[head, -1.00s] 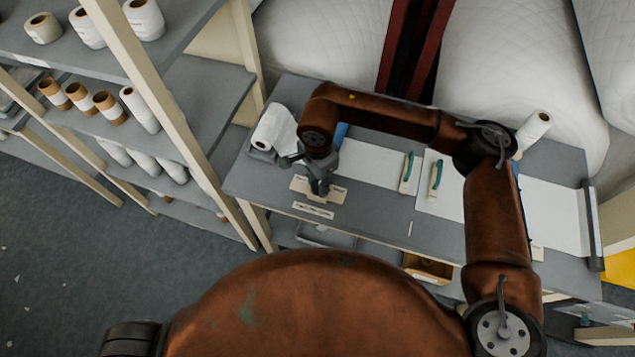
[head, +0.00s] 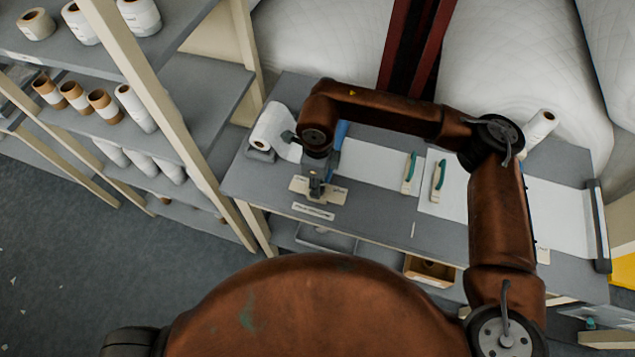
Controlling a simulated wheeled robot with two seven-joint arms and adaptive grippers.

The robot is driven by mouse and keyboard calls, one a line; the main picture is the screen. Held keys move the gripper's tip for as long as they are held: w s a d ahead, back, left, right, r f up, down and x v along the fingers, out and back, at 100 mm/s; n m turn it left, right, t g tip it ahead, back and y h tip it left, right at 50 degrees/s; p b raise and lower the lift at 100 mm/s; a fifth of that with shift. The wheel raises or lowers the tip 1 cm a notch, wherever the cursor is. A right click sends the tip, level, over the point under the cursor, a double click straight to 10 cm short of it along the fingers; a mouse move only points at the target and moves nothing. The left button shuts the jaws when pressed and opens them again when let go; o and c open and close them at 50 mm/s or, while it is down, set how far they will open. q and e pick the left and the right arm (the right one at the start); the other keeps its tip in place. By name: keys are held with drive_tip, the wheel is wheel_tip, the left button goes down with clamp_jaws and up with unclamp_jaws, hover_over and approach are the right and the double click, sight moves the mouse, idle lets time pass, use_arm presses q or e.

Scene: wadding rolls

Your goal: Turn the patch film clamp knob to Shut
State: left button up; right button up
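The clamp knob (head: 315,183) is a small dark grey-green piece on a cream plate (head: 336,194) near the left end of the grey workbench. The plate has small markings at both sides, too small to read. My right gripper (head: 318,166) is just behind and above the knob, at the end of the brown arm reaching in from the right. Its fingers are mostly hidden under the wrist, so their opening and any contact with the knob do not show clearly. My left gripper is out of view.
A white film roll (head: 272,130) lies at the bench's left end, beside a blue part (head: 340,132). A label strip (head: 313,211) is in front of the plate. Two green-handled tools (head: 438,178) lie on white sheets. A shelf rack (head: 190,110) stands close on the left.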

drive_tip(key=shift+m, duration=0.8)
drive_tip(key=o, duration=1.1)
drive_tip(key=shift+o, duration=0.2)
drive_tip(key=shift+r, duration=0.3)
wheel_tip(320, 180, up, 12)
drive_tip(key=shift+f, duration=0.25)
